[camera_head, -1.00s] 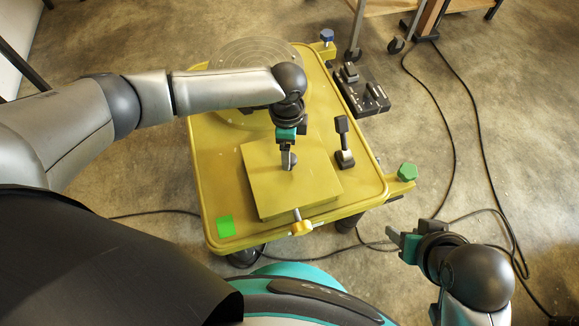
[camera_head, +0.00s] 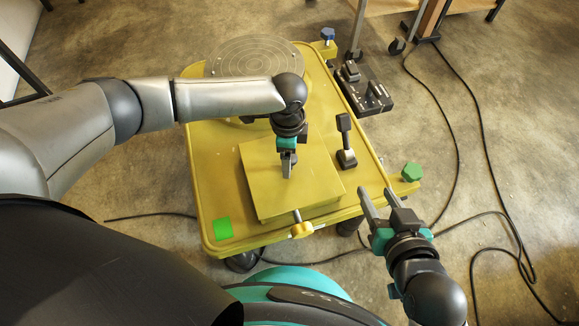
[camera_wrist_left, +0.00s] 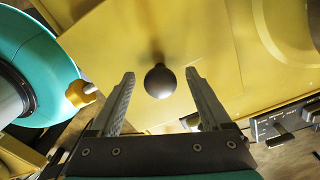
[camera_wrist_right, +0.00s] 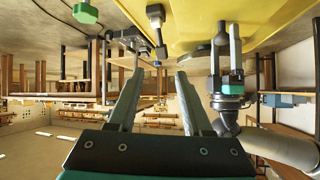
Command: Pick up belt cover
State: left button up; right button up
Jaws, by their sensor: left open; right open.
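The belt cover appears to be the raised yellow square plate (camera_head: 265,190) on the yellow cart. In the left wrist view, the yellow plate (camera_wrist_left: 120,42) carries a dark round knob (camera_wrist_left: 159,82). My left gripper (camera_head: 288,172) is over the plate, pointing down, and hides the knob in the head view. Its open fingers (camera_wrist_left: 160,80) show on either side of the knob without visible contact; I cannot tell how deep the knob sits between them. My right gripper (camera_head: 378,190) is open and empty, off the cart's near right corner.
A round grey disc (camera_head: 255,60) lies at the cart's far end. A black lever (camera_head: 345,142) stands right of the plate. A yellow knob (camera_head: 302,230) is at its near edge, a green knob (camera_head: 411,172) at the cart's right corner. Cables cross the floor at right.

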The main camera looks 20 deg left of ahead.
pick_arm(q)
jog(key=shift+f+b, duration=0.35)
jog(key=shift+f, duration=0.25)
pick_arm(e)
jog(key=shift+w+a+r+t+y, duration=0.15)
jog(key=shift+a+r+t+y, duration=0.1)
jog(key=shift+a+t+y, duration=0.4)
jog(key=shift+a, duration=0.1)
pick_arm(q)
jog(key=shift+c, duration=0.3)
grip_shut()
